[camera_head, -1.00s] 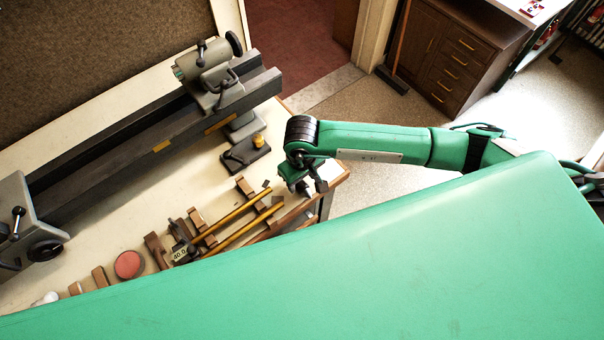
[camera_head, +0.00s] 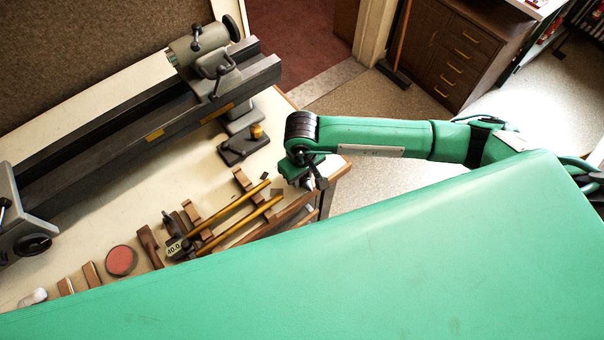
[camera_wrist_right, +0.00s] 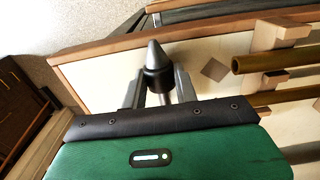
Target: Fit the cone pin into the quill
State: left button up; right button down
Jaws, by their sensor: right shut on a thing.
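The cone pin (camera_wrist_right: 153,60), a grey metal cone with a dark collar, sits between the two fingers of my right gripper (camera_wrist_right: 158,88) in the right wrist view. The gripper is shut on it, with the cone tip pointing away from the palm. In the head view my right gripper (camera_head: 310,183) is over the bench's right end, and the pin is hard to make out. The grey tailstock (camera_head: 203,48) stands on the lathe bed at upper left, well apart from the gripper. Its quill end (camera_head: 172,59) faces left; the bore is not visible. My left gripper is out of view.
Two brass tubes (camera_head: 232,208) lie on wooden rests near the gripper. A dark block stand (camera_head: 243,145) is between the gripper and the lathe bed (camera_head: 130,128). A red disc (camera_head: 121,260) lies farther left. My green body part covers the lower picture.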

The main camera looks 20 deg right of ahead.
jog(key=shift+r, duration=0.1)
jog(key=shift+r+p, duration=1)
jog(key=shift+r, duration=1.65)
